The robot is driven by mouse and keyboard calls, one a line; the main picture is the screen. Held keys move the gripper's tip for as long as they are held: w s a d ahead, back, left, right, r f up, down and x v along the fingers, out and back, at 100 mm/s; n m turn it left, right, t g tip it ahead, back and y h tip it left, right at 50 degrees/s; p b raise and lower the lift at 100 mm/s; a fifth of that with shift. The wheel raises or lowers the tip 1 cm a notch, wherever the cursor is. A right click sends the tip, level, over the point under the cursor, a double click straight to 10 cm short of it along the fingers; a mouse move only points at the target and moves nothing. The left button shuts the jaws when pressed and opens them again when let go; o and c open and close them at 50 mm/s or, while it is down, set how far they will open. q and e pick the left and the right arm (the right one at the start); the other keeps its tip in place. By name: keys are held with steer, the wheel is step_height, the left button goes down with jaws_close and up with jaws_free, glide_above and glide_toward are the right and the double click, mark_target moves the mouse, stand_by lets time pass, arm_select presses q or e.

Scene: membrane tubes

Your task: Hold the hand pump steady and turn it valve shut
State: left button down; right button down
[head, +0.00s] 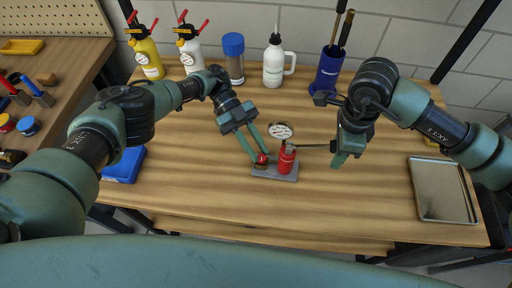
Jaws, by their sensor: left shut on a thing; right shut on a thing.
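The hand pump stands upright on the wooden table, with a red cylinder (287,158), a grey base plate (275,172), a round white gauge (281,131) and a thin lever (312,146) reaching right. A small red valve knob (262,159) sits at the left of its base. My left gripper (261,154) comes down from the upper left with its fingers shut on the valve knob. My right gripper (334,151) is shut on the right end of the lever; its fingers partly hide that end.
At the back stand a yellow bottle (147,55), a white sprayer (190,50), a blue-lidded jar (234,60), a white wash bottle (274,66) and a blue tool holder (329,68). A metal tray (441,190) lies right, a blue box (124,165) left. The front table is clear.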

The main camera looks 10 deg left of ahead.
stand_by(0.3)
arm_select(q)
steer(key=c, duration=1.2)
jaws_free()
